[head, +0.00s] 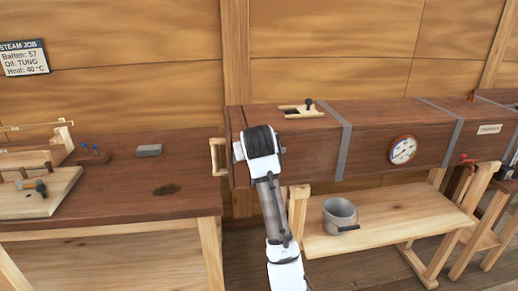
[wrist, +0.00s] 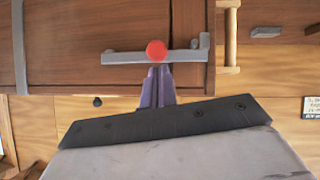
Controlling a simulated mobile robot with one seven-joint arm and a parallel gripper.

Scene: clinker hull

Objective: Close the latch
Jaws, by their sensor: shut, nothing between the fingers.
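The latch shows in the wrist view as a grey bar (wrist: 125,57) with a round red knob (wrist: 156,50). It lies level across a seam in the dark wooden box (wrist: 90,20). Its right end meets an upright grey catch (wrist: 204,43); I cannot tell how it sits there. My gripper (wrist: 158,72) is shut and empty, with its fingertips right at the knob's lower edge in the picture; contact is unclear. In the head view my gripper and wrist (head: 259,141) are in front of the box's left end and hide the latch.
The wrist view is upside down. A pale wooden handle (head: 218,157) juts from the box's left end. A wooden slide (head: 300,112) with a black knob lies on top. A gauge (head: 402,150) is on the front. A workbench (head: 130,200) stands left; a bucket (head: 339,215) sits below.

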